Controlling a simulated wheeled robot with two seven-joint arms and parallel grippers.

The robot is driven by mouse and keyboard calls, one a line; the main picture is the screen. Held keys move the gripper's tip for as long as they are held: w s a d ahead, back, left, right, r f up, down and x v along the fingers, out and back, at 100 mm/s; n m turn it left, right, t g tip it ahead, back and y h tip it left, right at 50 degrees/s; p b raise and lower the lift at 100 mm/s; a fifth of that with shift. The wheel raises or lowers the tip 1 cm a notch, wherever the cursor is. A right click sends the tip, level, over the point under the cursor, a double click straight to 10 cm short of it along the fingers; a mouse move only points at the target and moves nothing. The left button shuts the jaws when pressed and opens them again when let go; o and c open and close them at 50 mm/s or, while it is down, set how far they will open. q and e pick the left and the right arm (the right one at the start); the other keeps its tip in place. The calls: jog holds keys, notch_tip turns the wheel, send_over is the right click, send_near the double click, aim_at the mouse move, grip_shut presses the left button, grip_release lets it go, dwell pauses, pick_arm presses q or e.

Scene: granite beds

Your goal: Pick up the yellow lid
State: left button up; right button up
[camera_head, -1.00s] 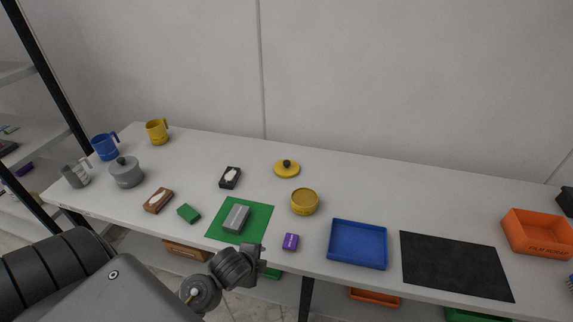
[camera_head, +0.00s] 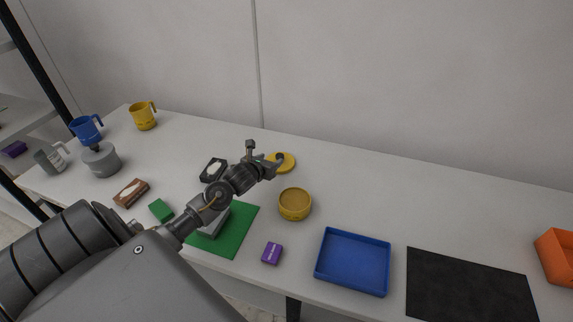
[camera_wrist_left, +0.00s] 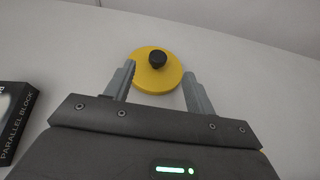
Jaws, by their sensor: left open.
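The yellow lid (camera_head: 287,162) is a flat round disc lying on the table behind the yellow pot (camera_head: 294,204). My left gripper (camera_head: 266,155) reaches over the table and hides the lid's left part in the head view. In the left wrist view the lid (camera_wrist_left: 149,82) shows a black knob (camera_wrist_left: 157,59) on top. It lies just ahead of the left fingertips (camera_wrist_left: 158,74), roughly centred between them. The fingers are apart with nothing between them gripped. My right gripper is not in view.
A black box (camera_head: 213,168) lies left of the left gripper; it also shows in the wrist view (camera_wrist_left: 14,110). A green mat (camera_head: 236,238), purple box (camera_head: 272,253), blue tray (camera_head: 318,262) and black mat (camera_head: 470,288) lie nearer the front. Table right of the lid is clear.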

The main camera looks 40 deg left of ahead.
aim_at(279, 157)
pick_arm(q)
jog(key=shift+s+f+b, duration=0.45)
jog(key=shift+s+b, duration=0.05)
jog(key=shift+s, duration=0.3)
jog(key=shift+w+f, duration=0.1)
jog(key=shift+w, duration=0.15)
jog(key=p+x, duration=0.1)
jog(key=x, duration=0.4)
jog(key=shift+w, duration=0.1)
jog(key=shift+w+a+f, duration=0.1)
jog(key=shift+w+f, duration=0.1)
jog(key=shift+w, duration=0.25)
jog(key=p+x, duration=0.1)
jog(key=x, duration=0.3)
jog(key=shift+p, duration=0.3)
jog(key=shift+w+f, duration=0.2)
jog(key=shift+w, duration=0.1)
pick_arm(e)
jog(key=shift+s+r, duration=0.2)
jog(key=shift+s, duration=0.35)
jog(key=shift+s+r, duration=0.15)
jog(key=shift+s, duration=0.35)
pick_arm(q)
jog(key=shift+c, duration=0.3)
